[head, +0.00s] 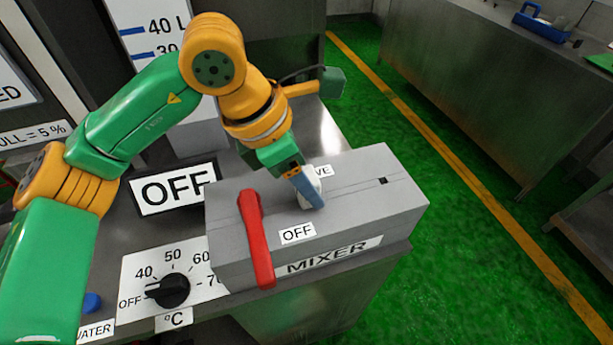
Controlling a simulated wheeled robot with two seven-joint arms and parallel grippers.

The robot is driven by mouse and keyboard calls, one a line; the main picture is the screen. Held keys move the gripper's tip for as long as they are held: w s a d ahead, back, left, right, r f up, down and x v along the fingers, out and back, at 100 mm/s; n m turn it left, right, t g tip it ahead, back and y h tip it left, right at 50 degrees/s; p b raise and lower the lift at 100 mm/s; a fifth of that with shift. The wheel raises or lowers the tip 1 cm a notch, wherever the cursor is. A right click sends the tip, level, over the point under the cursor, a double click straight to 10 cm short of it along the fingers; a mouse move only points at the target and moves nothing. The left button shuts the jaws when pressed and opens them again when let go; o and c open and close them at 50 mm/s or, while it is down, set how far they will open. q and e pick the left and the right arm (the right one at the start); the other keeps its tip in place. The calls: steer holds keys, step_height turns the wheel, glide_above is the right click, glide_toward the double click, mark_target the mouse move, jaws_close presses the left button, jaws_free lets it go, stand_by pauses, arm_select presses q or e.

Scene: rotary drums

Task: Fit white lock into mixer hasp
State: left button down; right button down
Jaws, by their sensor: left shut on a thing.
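The mixer box (400,205) is a grey housing labelled MIXER, with a red lever handle (258,245) lying across its left part beside an OFF label. My left gripper (311,198) points down at the top of the box, right of the red handle, and is shut on the white lock (315,178). The lock shows only partly behind the fingers. I cannot tell whether the lock touches the box. I cannot make out the hasp clearly; the gripper covers part of the box top. My right gripper is out of view.
A black temperature knob (171,290) and a blue button (92,302) are at the lower left. A large OFF sign (173,190) stands behind the mixer box. A steel bench (470,90) with a blue caddy (541,22) is across the green floor, which is open.

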arm_select(q)
steer(key=shift+f+b, duration=0.4)
steer(key=shift+f, duration=0.1)
steer(key=shift+c, duration=0.8)
jaws_free()
steer(key=shift+r, duration=0.1)
steer(key=v, duration=0.7)
steer(key=shift+b, duration=0.3)
